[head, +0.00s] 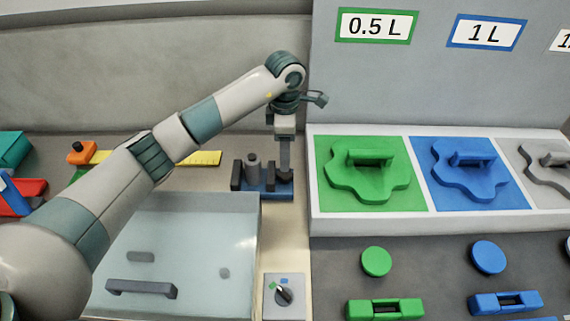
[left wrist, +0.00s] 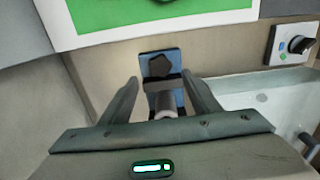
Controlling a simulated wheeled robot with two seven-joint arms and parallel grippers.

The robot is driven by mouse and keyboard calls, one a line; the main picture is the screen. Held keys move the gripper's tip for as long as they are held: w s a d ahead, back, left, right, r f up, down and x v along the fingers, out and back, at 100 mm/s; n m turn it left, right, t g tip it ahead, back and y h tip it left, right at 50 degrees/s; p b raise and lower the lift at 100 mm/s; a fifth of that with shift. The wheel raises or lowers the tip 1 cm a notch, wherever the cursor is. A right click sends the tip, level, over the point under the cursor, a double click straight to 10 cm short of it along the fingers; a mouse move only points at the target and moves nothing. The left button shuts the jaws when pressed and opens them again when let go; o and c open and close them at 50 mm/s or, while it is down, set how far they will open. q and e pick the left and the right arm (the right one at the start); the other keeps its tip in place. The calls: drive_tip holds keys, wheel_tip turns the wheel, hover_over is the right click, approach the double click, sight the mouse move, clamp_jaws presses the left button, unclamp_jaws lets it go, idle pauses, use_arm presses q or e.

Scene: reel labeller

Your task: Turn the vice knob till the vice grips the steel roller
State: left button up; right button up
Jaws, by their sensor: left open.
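The vice (head: 268,193) has a blue base and dark jaws, and stands on the bench behind the clear-lidded box. The steel roller (head: 253,163) stands upright between its jaws; it also shows as a grey cylinder in the left wrist view (left wrist: 166,103). The dark vice knob (left wrist: 160,66) is at the far end of the blue base in that view. My left gripper (head: 285,170) points down over the knob end of the vice. In the left wrist view its two fingers (left wrist: 160,82) are apart, with the knob just beyond the tips, not held. My right gripper is out of view.
A clear-lidded box (head: 185,235) with a dark handle stands in front of the vice. A small dial panel (head: 284,296) is nearer. A raised board with a green plate (head: 345,195) and blue plate (head: 480,195) stands right of the vice. A yellow ruler (head: 205,158) lies left.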

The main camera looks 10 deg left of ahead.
sight(285, 175)
use_arm(q)
wheel_tip(285, 175, down, 6)
drive_tip(key=shift+f+p, duration=0.15)
drive_tip(key=shift+p, duration=0.9)
drive_tip(key=shift+f, duration=0.55)
drive_tip(key=shift+c, duration=0.7)
drive_tip(key=c, duration=0.9)
